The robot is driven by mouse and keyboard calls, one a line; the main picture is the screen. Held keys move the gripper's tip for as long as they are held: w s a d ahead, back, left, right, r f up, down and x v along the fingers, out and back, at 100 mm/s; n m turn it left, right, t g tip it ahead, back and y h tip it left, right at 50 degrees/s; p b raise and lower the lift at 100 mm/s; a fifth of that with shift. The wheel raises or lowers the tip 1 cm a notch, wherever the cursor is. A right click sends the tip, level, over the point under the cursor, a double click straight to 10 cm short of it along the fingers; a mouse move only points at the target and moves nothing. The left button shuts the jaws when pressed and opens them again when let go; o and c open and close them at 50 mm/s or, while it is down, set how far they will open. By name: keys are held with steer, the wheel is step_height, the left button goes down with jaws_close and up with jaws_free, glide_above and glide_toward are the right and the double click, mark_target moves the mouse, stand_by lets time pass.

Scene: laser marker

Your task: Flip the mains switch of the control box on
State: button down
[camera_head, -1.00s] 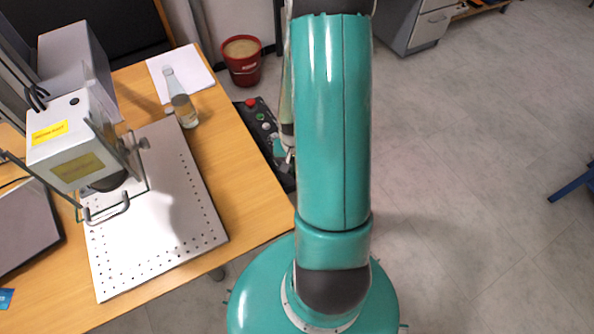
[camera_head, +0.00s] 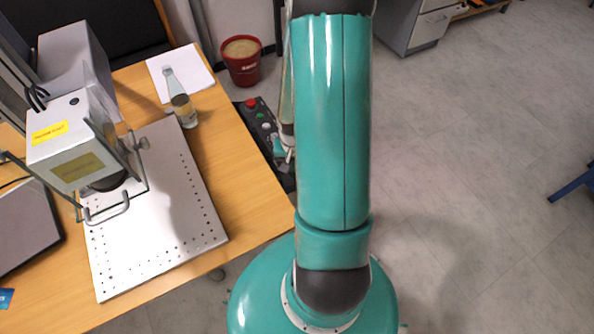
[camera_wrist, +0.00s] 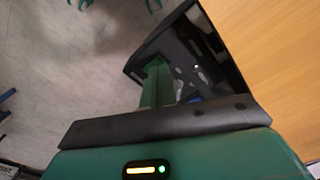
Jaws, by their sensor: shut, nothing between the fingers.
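The control box (camera_head: 254,120) is a black panel at the right edge of the wooden table, with a red button (camera_head: 251,102), a green button and a pale one. Its lower part is partly hidden behind my arm. The mains switch cannot be made out clearly. My gripper (camera_head: 287,154) is at the lower part of the box, mostly hidden by my arm. In the wrist view, my gripper (camera_wrist: 157,82) is a shut green shape in front of the black control box (camera_wrist: 222,80). Whether it touches the panel cannot be told.
The laser marker (camera_head: 70,140) stands over a perforated metal plate (camera_head: 190,245) on the table (camera_head: 245,205). A red bucket (camera_head: 242,68) is on the floor.

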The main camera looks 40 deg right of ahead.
steer(key=shift+f, duration=0.95)
stand_by(0.6)
steer(key=shift+r, duration=3.55)
